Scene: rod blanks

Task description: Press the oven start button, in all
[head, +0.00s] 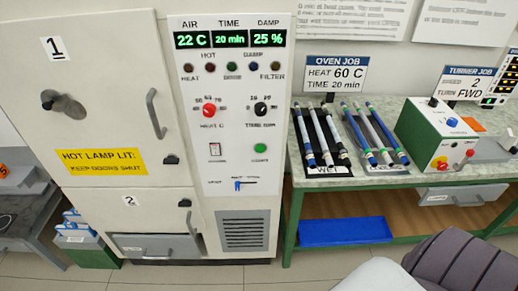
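The oven (230,205) stands at left centre with a white control panel. A green round button (260,148) sits on the panel's lower right; its label is too small to read, and nothing touches it. Above it are a red heat knob (209,110) and a black time knob (261,109). The displays (230,39) read AIR 22 C, TIME 20 min and DAMP 25 %. A row of small round lamps (232,67) looks dim. Neither gripper is in view.
The upper door (90,95) and lower door (130,212) look shut. An OVEN JOB sign (335,74) reads HEAT 60 C, TIME 20 min. Several rods (330,135) lie on the right bench (375,181). Floor before the oven is clear.

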